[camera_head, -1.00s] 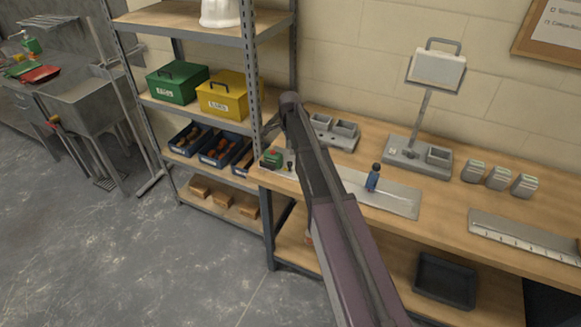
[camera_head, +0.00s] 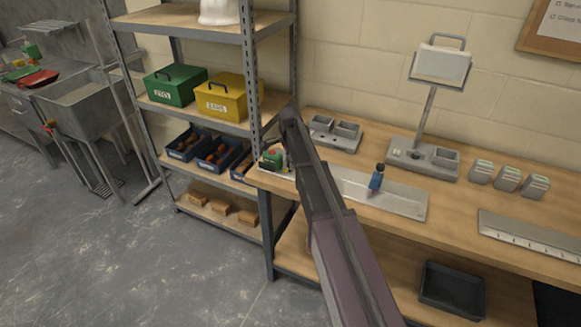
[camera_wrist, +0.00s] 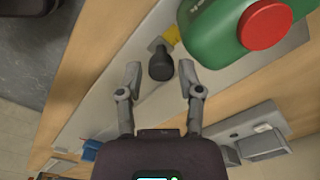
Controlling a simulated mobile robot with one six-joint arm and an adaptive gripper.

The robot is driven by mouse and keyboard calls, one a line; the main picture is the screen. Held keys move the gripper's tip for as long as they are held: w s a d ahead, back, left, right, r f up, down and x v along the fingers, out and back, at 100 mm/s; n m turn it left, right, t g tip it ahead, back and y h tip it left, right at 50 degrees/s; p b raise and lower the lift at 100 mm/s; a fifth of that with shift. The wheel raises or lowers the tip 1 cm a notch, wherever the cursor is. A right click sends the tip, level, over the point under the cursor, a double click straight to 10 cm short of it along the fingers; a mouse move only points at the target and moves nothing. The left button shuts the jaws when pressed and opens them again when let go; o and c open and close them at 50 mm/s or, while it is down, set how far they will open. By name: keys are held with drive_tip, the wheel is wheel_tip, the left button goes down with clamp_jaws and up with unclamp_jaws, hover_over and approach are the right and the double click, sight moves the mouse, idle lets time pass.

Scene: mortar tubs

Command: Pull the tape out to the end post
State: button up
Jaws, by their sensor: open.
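The tape measure, a green case (camera_head: 272,158) with a red round button, sits at the left end of the bench. In the wrist view the green case (camera_wrist: 225,30) fills the upper right. A short yellow tape end (camera_wrist: 171,36) sticks out of it, with a black knob (camera_wrist: 160,66) beside it. My gripper (camera_wrist: 160,76) is open, one finger on each side of the knob's near end, with gaps visible. A blue post with a dark top (camera_head: 376,180) stands on the grey plate (camera_head: 405,202); blue also shows in the wrist view (camera_wrist: 100,147). My arm hides the gripper in the head view.
A grey two-cup tray (camera_head: 335,135) stands behind the plate, and a lamp-like stand (camera_head: 424,155) is farther right. Several grey blocks (camera_head: 508,178) and a ruler plate (camera_head: 525,235) lie at the right. A shelf rack (camera_head: 252,70) stands left of the bench.

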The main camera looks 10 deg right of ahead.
drive_tip(key=shift+f, duration=0.25)
drive_tip(key=shift+c, duration=0.2)
clamp_jaws()
drive_tip(key=shift+d, duration=0.1)
drive_tip(key=shift+s, duration=0.15)
